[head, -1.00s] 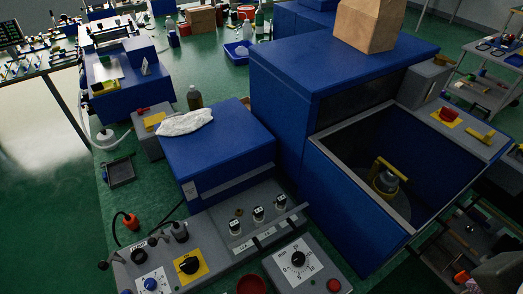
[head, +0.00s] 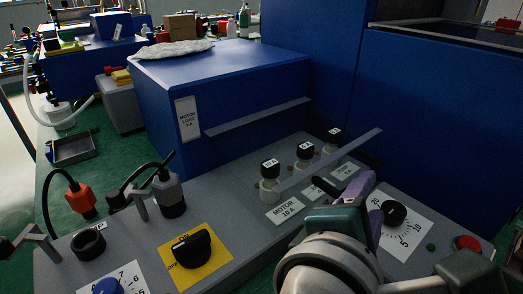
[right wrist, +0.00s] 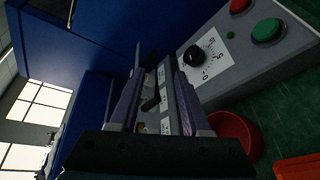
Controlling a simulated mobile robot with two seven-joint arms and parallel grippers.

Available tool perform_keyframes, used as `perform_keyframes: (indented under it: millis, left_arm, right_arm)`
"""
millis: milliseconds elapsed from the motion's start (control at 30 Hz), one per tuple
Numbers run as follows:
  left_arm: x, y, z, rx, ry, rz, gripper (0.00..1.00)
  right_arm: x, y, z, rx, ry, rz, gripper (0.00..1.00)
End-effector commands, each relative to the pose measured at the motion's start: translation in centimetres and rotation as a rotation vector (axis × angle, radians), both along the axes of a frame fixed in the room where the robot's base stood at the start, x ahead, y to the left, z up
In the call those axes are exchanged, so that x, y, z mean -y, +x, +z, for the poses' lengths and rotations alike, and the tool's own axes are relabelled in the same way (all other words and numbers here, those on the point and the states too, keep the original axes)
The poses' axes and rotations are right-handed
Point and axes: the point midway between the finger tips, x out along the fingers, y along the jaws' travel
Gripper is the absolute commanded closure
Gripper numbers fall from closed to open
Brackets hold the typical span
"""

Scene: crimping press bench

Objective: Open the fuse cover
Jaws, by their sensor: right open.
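A row of fuses (head: 269,170) with black caps stands on the grey control panel, with white labels such as "MOTOR 10 A" (head: 286,211) in front. A thin grey bar (head: 330,158) runs across close in front of the fuses; a similar strip (head: 258,117) lies behind them. I cannot tell whether a clear cover spans between them. My right gripper (head: 362,188) is at the front right of the bar, its purple fingers pointing at the panel. In the right wrist view its fingers (right wrist: 155,95) are apart, with the labels showing between them. Contact with the bar cannot be told.
A yellow-plated rotary switch (head: 192,250), a dial (head: 395,213) and a red button (head: 467,244) sit on the panel around the fuses. A blue cabinet (head: 225,85) rises behind. A red bowl (right wrist: 236,135) and a green button (right wrist: 268,31) show in the right wrist view.

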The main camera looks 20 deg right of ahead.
Motion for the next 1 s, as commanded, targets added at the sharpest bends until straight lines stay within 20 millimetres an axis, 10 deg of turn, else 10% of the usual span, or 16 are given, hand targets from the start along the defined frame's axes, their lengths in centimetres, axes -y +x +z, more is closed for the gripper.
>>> perform_keyframes:
  millis: [100, 1000]
  left_arm:
    - [0.0, 0.0, -2.5, 0.001, 0.000, 0.000, 0.05]
    - [0.0, 0.0, -3.2, 0.002, -0.001, 0.000, 0.05]
  right_arm:
    - [-0.7, 0.6, -1.6, 0.006, -0.062, 0.030, 0.53]
    - [6.4, 7.3, -3.3, 0.008, -0.081, 0.039, 0.53]
